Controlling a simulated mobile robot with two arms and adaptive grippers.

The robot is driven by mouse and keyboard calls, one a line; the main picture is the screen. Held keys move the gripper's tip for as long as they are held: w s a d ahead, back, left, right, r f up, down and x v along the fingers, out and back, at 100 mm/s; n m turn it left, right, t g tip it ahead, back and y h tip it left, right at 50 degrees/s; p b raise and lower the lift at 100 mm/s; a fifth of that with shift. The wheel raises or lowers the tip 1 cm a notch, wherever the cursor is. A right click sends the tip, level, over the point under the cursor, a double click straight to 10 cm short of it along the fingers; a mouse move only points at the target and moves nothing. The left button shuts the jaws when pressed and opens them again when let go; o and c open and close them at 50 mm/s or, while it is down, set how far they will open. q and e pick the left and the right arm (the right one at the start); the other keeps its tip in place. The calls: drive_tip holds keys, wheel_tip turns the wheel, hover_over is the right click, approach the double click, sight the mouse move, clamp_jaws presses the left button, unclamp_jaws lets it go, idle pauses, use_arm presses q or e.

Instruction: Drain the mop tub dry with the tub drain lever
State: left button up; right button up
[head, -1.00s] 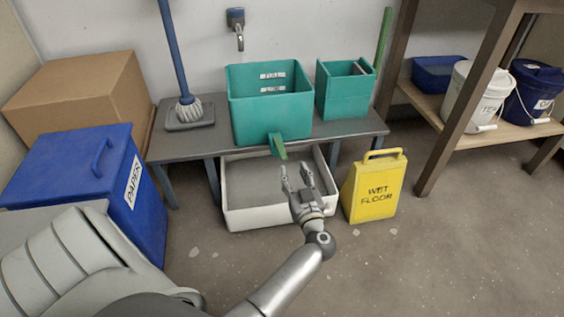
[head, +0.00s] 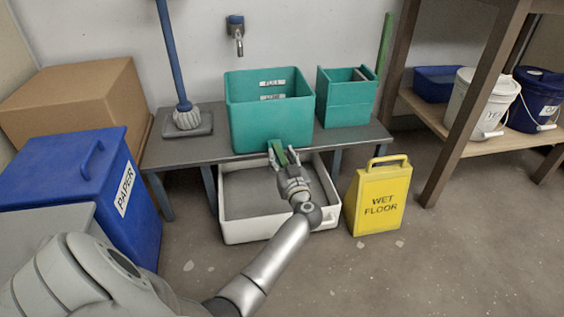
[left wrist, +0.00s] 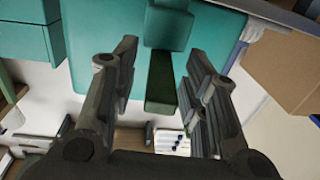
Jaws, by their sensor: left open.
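The large teal mop tub (head: 255,125) stands on a grey bench, with two labels on its inner back wall. Its green drain lever (head: 279,153) sticks out low at the front. My left gripper (head: 284,156) is at the lever, fingers open. In the left wrist view the dark green lever (left wrist: 161,85) lies between the open fingers (left wrist: 163,60), with gaps on both sides. The teal block (left wrist: 168,28) above it joins the tub (left wrist: 100,30). I cannot see the whole tub floor. My right gripper is not in view.
A white basin (head: 245,229) sits on the floor below the lever. A yellow wet floor sign (head: 379,197) stands right of it, and a blue paper bin (head: 60,180) at left. A smaller teal box (head: 345,103) and a mop (head: 187,118) are on the bench (head: 200,150).

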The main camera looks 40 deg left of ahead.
use_arm(q)
drive_tip(key=shift+c, duration=0.5)
clamp_jaws()
